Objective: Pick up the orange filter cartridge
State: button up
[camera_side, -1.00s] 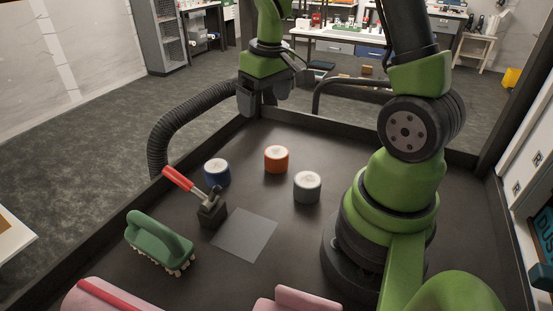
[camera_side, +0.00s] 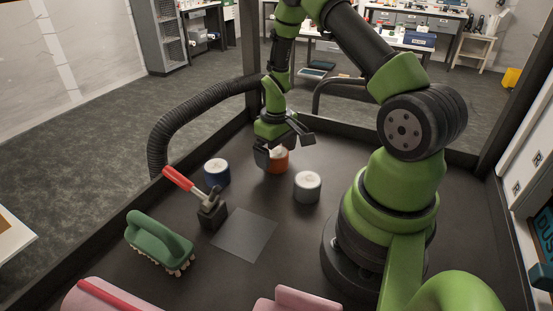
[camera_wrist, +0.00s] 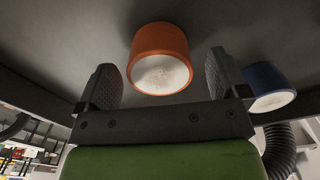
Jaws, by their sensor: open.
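The orange filter cartridge (camera_side: 280,164) stands upright on the dark bench in the side view, with its white top partly hidden by my gripper. My gripper (camera_side: 285,154) is low over it, its jaws apart and empty. In the wrist view the orange cartridge (camera_wrist: 160,50) lies in the gap between the two open fingers of my gripper (camera_wrist: 165,78), ahead of them. I cannot tell whether a finger touches it.
A blue cartridge (camera_side: 217,174) stands to the left and a grey one (camera_side: 307,190) to the right. The blue one (camera_wrist: 268,84) also shows beside a finger in the wrist view. A red-handled clamp (camera_side: 205,200), green brush (camera_side: 160,238) and grey square (camera_side: 245,235) are nearer the camera.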

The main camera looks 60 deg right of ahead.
jog(key=shift+f, duration=0.8)
jog(key=c, duration=1)
jog(key=shift+c, duration=0.2)
